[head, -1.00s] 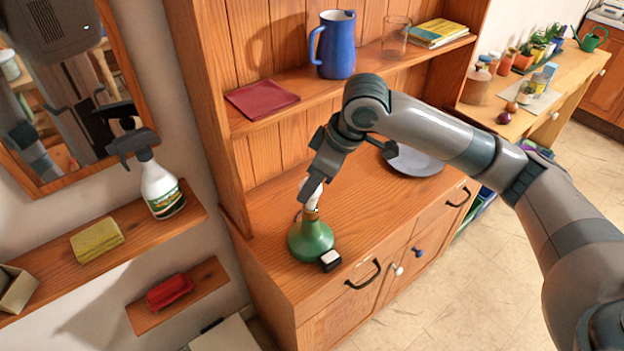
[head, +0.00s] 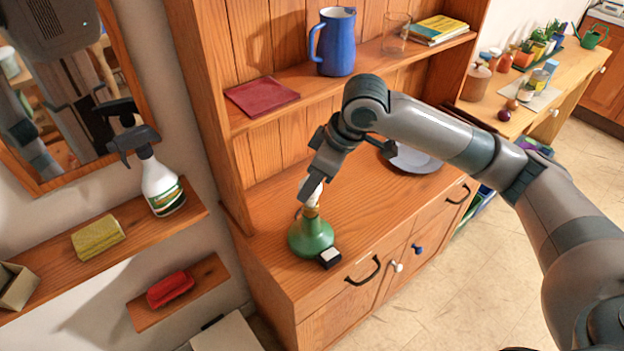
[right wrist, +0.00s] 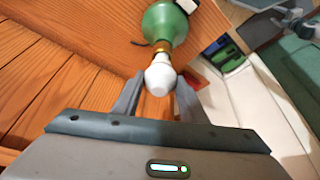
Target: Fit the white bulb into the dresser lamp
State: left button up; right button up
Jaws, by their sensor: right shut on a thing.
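The dresser lamp (head: 311,237) has a green base and a brass neck and stands on the dresser top. It also shows in the right wrist view (right wrist: 165,24). My right gripper (head: 314,186) is above the lamp, pointing down, and is shut on the white bulb (right wrist: 160,76). In the right wrist view the bulb sits between the two fingers, with its far end at the brass socket (right wrist: 161,46). Whether it is seated there I cannot tell. In the head view the fingers partly hide the bulb. My left gripper is not in view.
A small black and white block (head: 330,257) lies beside the lamp base. A grey plate (head: 415,160) lies further back on the dresser. The shelf above holds a blue jug (head: 336,45), a glass (head: 396,35) and a red cloth (head: 262,97). A spray bottle (head: 160,185) stands at left.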

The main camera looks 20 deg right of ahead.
jog(key=shift+f, duration=0.4)
dwell(0.3)
jog(key=o, duration=1.4)
jog(key=shift+r+p, duration=0.15)
jog(key=shift+p, duration=0.15)
jog(key=shift+r+p, duration=3.35)
jog(key=shift+p, duration=0.8)
jog(key=shift+r+p, duration=0.4)
jog(key=shift+r, duration=0.65)
jog(key=shift+s+f, duration=0.1)
